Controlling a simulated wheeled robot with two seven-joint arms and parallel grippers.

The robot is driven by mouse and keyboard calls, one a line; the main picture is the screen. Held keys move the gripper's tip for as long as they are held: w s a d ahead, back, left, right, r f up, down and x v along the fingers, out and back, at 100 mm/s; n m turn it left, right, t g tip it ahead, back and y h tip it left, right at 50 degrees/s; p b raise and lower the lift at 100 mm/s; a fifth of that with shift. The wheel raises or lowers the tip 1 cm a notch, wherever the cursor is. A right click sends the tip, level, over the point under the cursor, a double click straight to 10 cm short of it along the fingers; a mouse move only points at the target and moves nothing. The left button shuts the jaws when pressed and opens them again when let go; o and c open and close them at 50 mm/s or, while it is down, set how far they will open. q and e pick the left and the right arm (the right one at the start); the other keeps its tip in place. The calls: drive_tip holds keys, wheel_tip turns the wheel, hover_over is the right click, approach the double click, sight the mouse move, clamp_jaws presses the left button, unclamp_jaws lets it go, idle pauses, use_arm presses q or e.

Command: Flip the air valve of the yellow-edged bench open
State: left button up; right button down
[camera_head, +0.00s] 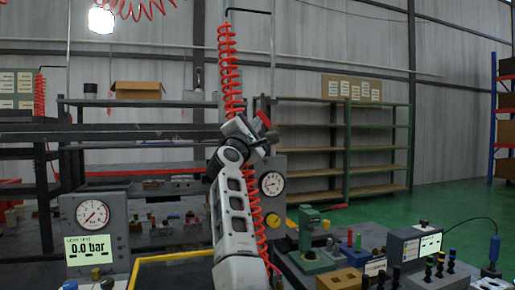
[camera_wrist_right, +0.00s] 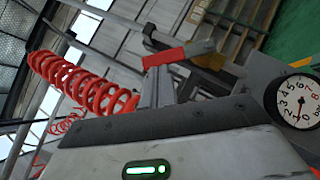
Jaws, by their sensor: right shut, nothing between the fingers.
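The air valve's red lever (camera_head: 265,118) shows at the head of the hose drop in the head view. It also shows, tilted, in the right wrist view (camera_wrist_right: 165,57). My right gripper (camera_head: 256,130) is raised right by the valve. In the right wrist view its fingers (camera_wrist_right: 161,84) are shut and empty, with the tips close under the red lever; I cannot tell whether they touch it. The valve body is partly hidden by my gripper in the head view. The yellow-edged bench (camera_head: 180,256) lies low in the middle. My left gripper is not in view.
A coiled red hose (camera_head: 229,70) hangs beside my gripper, also large in the right wrist view (camera_wrist_right: 80,85). A round gauge (camera_head: 272,184) stands right of my arm. A leak-test box (camera_head: 95,230) reads 0.0 bar. A green press (camera_head: 310,240) stands at right.

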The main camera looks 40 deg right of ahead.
drive_tip(key=shift+d+r+m+g+y+p, duration=0.2)
drive_tip(key=shift+r+m+g+y+p, duration=0.2)
drive_tip(key=shift+r+m+g+p, duration=0.45)
drive_tip(key=shift+s+d+r+m+g+y+p, duration=0.15)
drive_tip(key=shift+d+r+m+g+p, duration=0.15)
drive_tip(key=shift+m, duration=0.3)
drive_tip(key=shift+d+r+m+g+y+p, duration=0.1)
drive_tip(key=shift+r+m+g+y+p, duration=0.1)
drive_tip(key=shift+m+p, duration=0.3)
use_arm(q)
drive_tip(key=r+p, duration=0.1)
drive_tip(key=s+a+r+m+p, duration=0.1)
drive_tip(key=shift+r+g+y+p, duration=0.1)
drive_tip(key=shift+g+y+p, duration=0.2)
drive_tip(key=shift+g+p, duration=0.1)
use_arm(e)
drive_tip(key=shift+s+d+r+m+g+y, duration=0.2)
drive_tip(key=shift+d+r+m+g+y, duration=0.2)
drive_tip(key=shift+m, duration=0.2)
drive_tip(key=shift+s+d+r+m+g+y, duration=0.15)
drive_tip(key=shift+d+m+g+y, duration=0.1)
drive_tip(key=shift+d+m, duration=0.3)
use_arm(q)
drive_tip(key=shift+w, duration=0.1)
